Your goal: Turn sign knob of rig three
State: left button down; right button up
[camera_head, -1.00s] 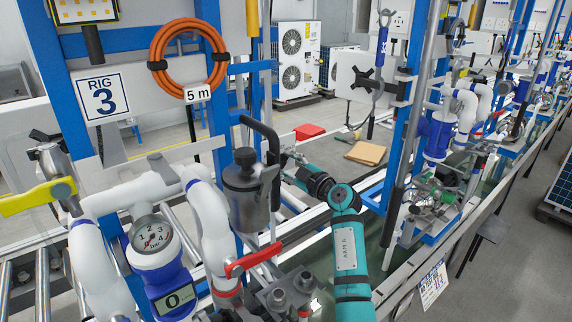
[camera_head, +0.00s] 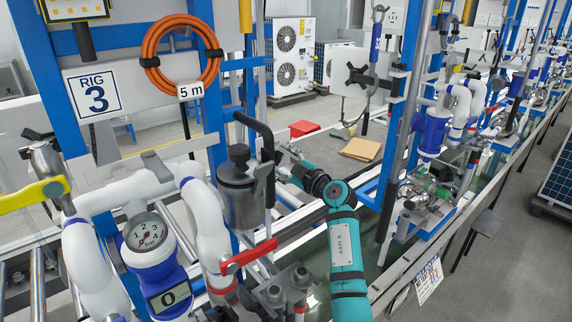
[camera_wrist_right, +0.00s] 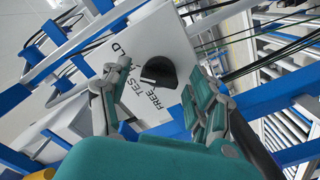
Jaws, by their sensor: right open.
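In the right wrist view, a black sign knob (camera_wrist_right: 158,73) sits on a white panel (camera_wrist_right: 150,38). The panel's lettering appears to read HOLD, TEST and FREE. My right gripper (camera_wrist_right: 155,88) is open, with one finger to each side of the knob in this view. I cannot tell whether either finger touches it. In the head view, my teal right arm reaches to rig three, and its gripper (camera_head: 287,156) is partly hidden behind the rig's parts. The RIG 3 plate (camera_head: 95,93) hangs on the blue frame. The knob cannot be made out there. My left gripper is not in view.
A grey canister (camera_head: 240,195), a red lever (camera_head: 248,256), white pipes (camera_head: 208,225) and a gauge (camera_head: 147,232) crowd the space left of my right arm. An orange hose coil (camera_head: 180,58) hangs above. A yellow lever (camera_head: 30,197) is at far left.

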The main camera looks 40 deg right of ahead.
jog(key=s+d, duration=0.1)
jog(key=s, duration=1.1)
